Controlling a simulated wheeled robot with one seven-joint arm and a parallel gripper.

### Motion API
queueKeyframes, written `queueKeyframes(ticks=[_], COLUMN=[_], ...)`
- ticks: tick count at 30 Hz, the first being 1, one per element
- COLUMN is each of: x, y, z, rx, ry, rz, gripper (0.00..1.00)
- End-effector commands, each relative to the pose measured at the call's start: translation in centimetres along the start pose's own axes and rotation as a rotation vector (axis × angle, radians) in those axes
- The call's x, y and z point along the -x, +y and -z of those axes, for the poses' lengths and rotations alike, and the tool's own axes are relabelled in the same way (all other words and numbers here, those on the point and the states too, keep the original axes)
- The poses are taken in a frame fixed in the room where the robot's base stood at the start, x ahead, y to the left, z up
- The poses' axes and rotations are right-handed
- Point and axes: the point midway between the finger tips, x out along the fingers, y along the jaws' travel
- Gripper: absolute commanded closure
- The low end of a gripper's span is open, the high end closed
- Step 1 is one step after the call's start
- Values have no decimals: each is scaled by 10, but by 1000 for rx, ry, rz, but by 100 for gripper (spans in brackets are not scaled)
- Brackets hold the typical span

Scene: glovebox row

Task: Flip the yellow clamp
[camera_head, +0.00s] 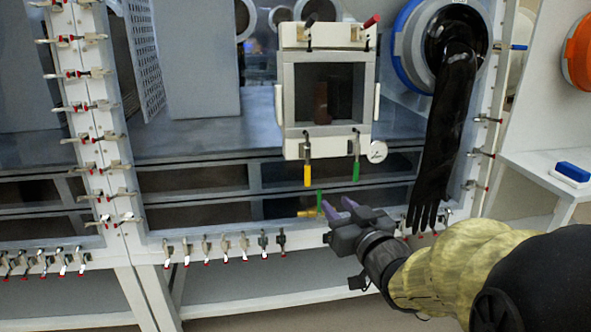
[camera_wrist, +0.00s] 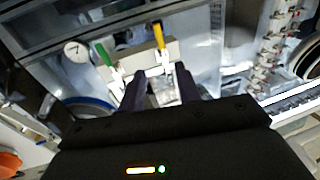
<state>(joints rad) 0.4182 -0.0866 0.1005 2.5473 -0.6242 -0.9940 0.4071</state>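The yellow clamp (camera_head: 307,174) hangs with its handle pointing down at the lower left of the small white-framed door. In the wrist view its yellow handle (camera_wrist: 159,36) is near the top middle, beyond my fingertips. The green clamp (camera_head: 356,171) hangs to its right on the same door, and its handle (camera_wrist: 104,54) is left of the yellow one in the wrist view. My gripper (camera_head: 337,205) is below and a little right of the yellow clamp, apart from it. Its two fingers (camera_wrist: 159,85) are spread, with nothing seen between them.
A brass valve with a green lever (camera_head: 319,201) is close to my fingertips. A round gauge (camera_head: 376,151) is at the door's lower right. A black glove (camera_head: 447,140) hangs from a blue-ringed port on the right. Small red-tipped clamps (camera_head: 226,248) line the lower frame.

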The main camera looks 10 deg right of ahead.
Motion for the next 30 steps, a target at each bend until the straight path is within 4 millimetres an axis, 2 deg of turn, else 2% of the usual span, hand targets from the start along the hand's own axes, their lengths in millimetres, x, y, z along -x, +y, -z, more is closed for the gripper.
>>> queueKeyframes(ticks=[5, 26, 30], x=[-18, -45, -68], y=[-1, -2, -3], z=[3, 4, 0], rx=[-3, -3, 0], ry=[-4, -3, 1], rz=[2, 4, 5], gripper=[67, 67, 67])
